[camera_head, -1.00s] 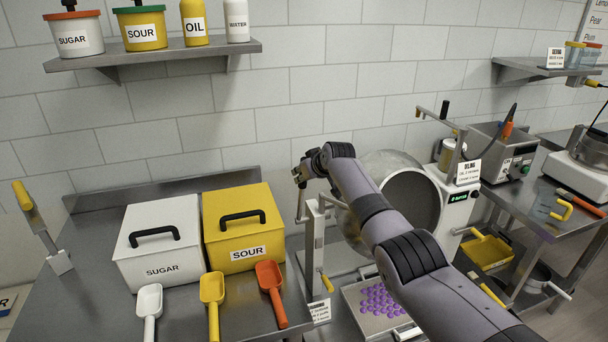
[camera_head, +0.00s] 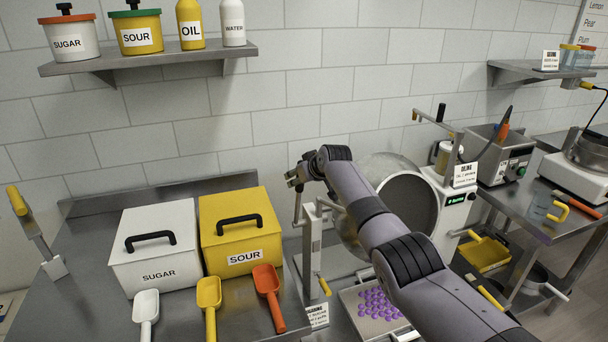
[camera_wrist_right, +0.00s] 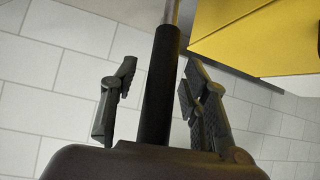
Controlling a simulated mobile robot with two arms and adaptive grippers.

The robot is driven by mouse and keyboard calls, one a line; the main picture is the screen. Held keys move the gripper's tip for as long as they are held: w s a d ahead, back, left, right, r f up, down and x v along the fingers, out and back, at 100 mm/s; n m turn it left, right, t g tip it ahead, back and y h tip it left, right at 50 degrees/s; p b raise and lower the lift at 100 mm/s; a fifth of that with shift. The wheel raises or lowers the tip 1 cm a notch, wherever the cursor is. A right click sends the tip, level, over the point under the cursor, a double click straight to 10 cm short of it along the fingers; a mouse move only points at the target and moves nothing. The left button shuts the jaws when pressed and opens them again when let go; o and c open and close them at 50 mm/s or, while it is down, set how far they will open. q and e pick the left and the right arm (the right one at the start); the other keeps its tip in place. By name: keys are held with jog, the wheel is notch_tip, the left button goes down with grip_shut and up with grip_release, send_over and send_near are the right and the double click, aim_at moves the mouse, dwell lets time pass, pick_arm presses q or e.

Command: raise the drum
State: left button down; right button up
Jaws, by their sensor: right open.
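The drum (camera_head: 405,203) is a round grey metal vessel with its wide mouth facing forward and slightly right, mounted on a stand against the wall side. My right arm passes in front of part of it. My right gripper (camera_head: 298,176) is at the left of the drum, by the top of an upright lever (camera_head: 298,206) at the stand. In the right wrist view the lever's black grip (camera_wrist_right: 160,90) stands between the two open fingers, with a gap visible on the left side. My left gripper is not in view.
A tray of purple gummies (camera_head: 376,303) sits below the drum. A white sugar bin (camera_head: 155,270) and a yellow sour bin (camera_head: 240,230) stand to the left, with scoops in front. A control box (camera_head: 458,197) stands right of the drum.

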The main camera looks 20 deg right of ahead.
jog(key=v, duration=1.2)
dwell(0.5)
